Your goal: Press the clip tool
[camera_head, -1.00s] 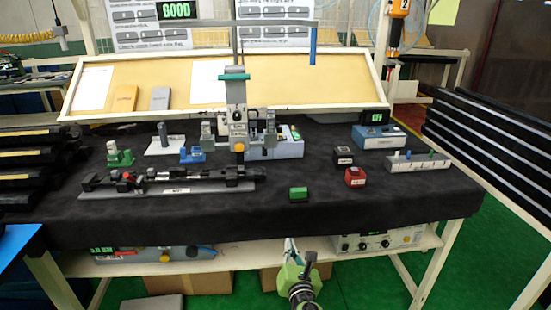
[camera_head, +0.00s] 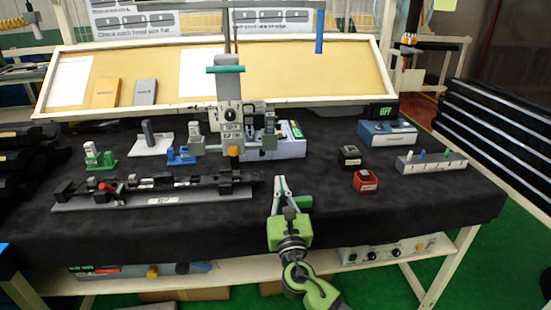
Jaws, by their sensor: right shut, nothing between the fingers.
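A grey press-like tool (camera_head: 229,118) with a teal crossbar handle (camera_head: 225,69) and an orange knob at its bottom stands mid-table; I take it to be the clip tool. The handle is up at the top of the tool. My right gripper (camera_head: 281,184) is over the table's front part, in front of the tool and to its right, apart from it. Its fingers are shut and empty. A small green block (camera_head: 304,201) shows just to the right of the fingers, partly hidden by the gripper. My left gripper is not in view.
A long grey fixture (camera_head: 155,202) with black parts lies at left front. Black (camera_head: 350,156) and red (camera_head: 366,181) blocks, a blue box with an "OFF" display (camera_head: 387,132) and a grey holder (camera_head: 431,162) stand at right. The right front cloth is bare.

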